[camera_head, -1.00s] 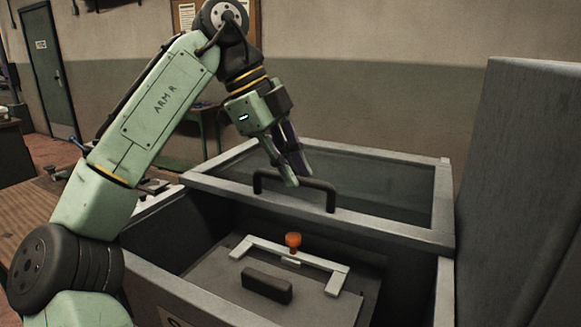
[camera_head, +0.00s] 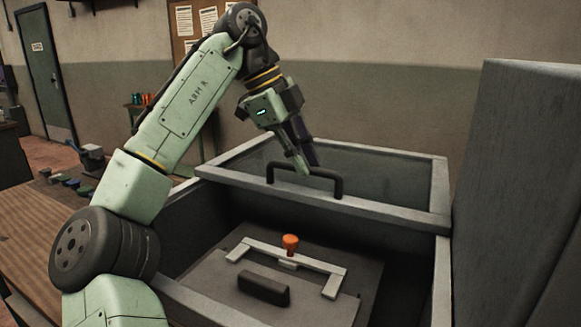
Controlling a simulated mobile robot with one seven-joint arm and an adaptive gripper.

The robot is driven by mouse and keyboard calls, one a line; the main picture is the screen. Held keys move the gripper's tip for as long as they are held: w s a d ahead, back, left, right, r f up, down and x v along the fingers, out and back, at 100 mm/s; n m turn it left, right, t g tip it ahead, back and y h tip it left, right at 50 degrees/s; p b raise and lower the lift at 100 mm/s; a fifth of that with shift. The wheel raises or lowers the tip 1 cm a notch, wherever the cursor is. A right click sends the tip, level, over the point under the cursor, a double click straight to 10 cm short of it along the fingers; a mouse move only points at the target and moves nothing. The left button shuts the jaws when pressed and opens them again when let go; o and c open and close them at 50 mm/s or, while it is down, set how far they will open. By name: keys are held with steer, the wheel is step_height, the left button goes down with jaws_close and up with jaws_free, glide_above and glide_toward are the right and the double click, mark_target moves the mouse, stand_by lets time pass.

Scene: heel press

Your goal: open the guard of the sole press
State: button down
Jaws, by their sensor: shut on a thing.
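The sole press is a dark box with a pale grey rim (camera_head: 440,285). Its guard is a framed see-through panel (camera_head: 385,178) lying over the back part of the opening, with the front part uncovered. A black bar handle (camera_head: 340,187) stands on the guard's front rail. My gripper (camera_head: 305,168) reaches down from the upper left and is shut on the handle; its fingertips partly cover the handle's top bar.
Inside the uncovered part are a plate with a pale bracket (camera_head: 333,285), an orange knob (camera_head: 290,241) and a dark block (camera_head: 263,288). A tall grey panel (camera_head: 515,180) stands at the right. A wooden bench (camera_head: 45,225) with small items is at left.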

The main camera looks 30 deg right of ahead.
steer(key=shift+w+d, duration=0.3)
steer(key=shift+d, duration=0.2)
steer(key=shift+w+d, duration=0.25)
steer(key=shift+d, duration=0.2)
steer(key=c, duration=1.6)
jaws_free()
steer(key=shift+a, duration=0.1)
steer(key=v, duration=0.3)
steer(key=shift+w+a+r, duration=0.1)
steer(key=shift+a+r, duration=0.05)
steer(key=shift+r, duration=0.1)
steer(key=w+a, duration=0.6)
steer(key=a, duration=0.3)
steer(key=shift+w+a+f, duration=0.2)
steer(key=shift+w+a, duration=0.05)
steer(key=shift+a, duration=0.05)
